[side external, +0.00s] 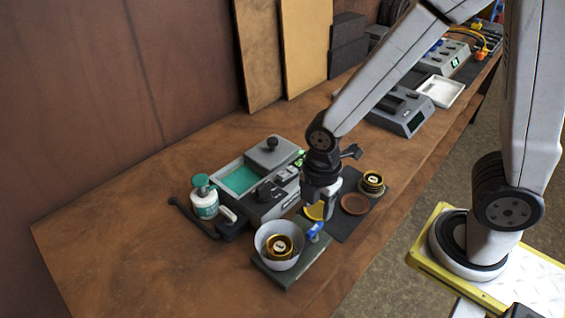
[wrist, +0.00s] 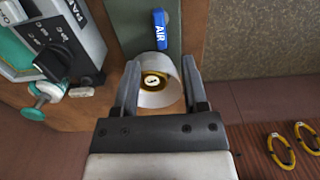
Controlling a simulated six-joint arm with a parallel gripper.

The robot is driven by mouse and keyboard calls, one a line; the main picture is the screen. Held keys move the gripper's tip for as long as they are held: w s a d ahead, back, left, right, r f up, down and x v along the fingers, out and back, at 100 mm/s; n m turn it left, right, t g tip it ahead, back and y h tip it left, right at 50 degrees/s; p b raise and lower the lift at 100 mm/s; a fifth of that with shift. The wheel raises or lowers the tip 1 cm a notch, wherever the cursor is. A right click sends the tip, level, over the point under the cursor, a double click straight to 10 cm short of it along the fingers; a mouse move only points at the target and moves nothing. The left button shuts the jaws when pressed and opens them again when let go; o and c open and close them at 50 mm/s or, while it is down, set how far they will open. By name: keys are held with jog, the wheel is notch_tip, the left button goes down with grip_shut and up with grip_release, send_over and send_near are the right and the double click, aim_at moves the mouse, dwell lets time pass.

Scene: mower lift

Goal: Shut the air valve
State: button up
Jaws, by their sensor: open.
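The air valve's blue handle (wrist: 160,28), marked AIR, sits on a dark green base plate (wrist: 133,12). In the wrist view it lies lengthwise along the plate, just beyond my fingertips. In the side view the handle (side external: 317,231) is to the right of the white cup, close below my gripper (side external: 318,212). My gripper (wrist: 160,65) is open, with its two fingers apart and nothing held between them. A white cup (wrist: 168,97) with a gold weight (wrist: 153,82) shows between the fingers in the picture, lower down. Contact with the handle cannot be seen.
A grey unit with a teal panel (side external: 240,180) stands behind the plate. A white bottle with a teal cap (side external: 204,203) is at its left. A brown disc (side external: 354,204) and another gold weight (side external: 372,181) are on a dark mat at the right. The front left table is clear.

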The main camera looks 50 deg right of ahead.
aim_at(315, 227)
jog(key=shift+f, duration=3.2)
grip_shut()
